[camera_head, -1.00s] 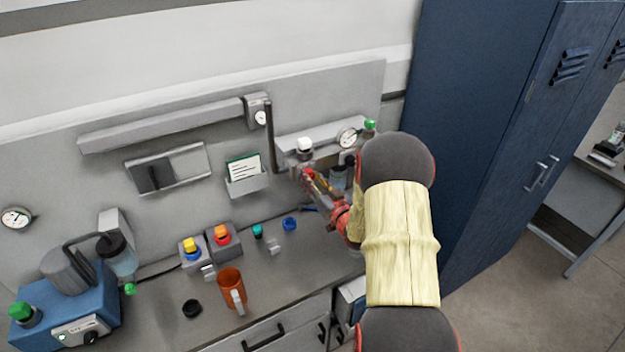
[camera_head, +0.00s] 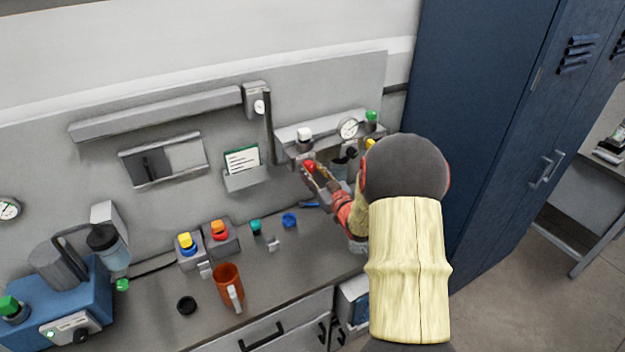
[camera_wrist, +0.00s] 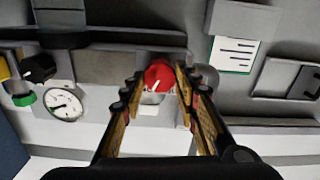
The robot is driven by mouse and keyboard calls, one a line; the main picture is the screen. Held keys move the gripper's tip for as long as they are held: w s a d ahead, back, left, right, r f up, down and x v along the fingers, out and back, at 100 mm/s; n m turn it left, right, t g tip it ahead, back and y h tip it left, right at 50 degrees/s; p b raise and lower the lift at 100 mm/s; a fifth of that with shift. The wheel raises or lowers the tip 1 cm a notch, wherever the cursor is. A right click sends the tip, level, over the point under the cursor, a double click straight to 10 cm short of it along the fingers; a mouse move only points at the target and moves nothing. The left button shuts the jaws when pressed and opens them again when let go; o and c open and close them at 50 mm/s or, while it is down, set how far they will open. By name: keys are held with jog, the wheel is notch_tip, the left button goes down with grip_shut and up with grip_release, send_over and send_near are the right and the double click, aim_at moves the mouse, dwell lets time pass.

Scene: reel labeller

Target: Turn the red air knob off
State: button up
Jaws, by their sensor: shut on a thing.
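The red air knob (camera_wrist: 159,76) is round with a white pointer line and sits between my two fingers in the wrist view. The line slants from upper right to lower left there. In the head view the red knob (camera_head: 309,165) shows at the tips of my gripper (camera_head: 317,174), under the small grey shelf at the back panel. In the wrist view my gripper (camera_wrist: 158,84) is closed on the knob's sides. My arm hides part of the area to the right of it.
A gauge (camera_head: 348,128) and a green-topped fitting (camera_head: 371,116) sit right of the knob, with a white cap (camera_head: 304,135) above it. A card holder (camera_head: 244,178) hangs left.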

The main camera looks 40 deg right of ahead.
jog(key=n+b, duration=0.2)
jog(key=b, duration=0.1)
jog(key=n+b, duration=0.1)
jog(key=b, duration=0.1)
jog(key=shift+f+n, duration=0.25)
jog(key=shift+n, duration=0.15)
jog(key=n+b, duration=0.4)
jog(key=b, duration=0.3)
jog(key=shift+a+f+n+b, duration=0.1)
jog(key=shift+n+b, duration=0.2)
jog(key=n+b, duration=0.4)
jog(key=b, duration=0.2)
jog(key=shift+n+b, duration=1)
jog(key=shift+b, duration=0.2)
jog(key=shift+r, duration=0.2)
jog(key=o, duration=1.1)
jog(key=shift+o, duration=0.2)
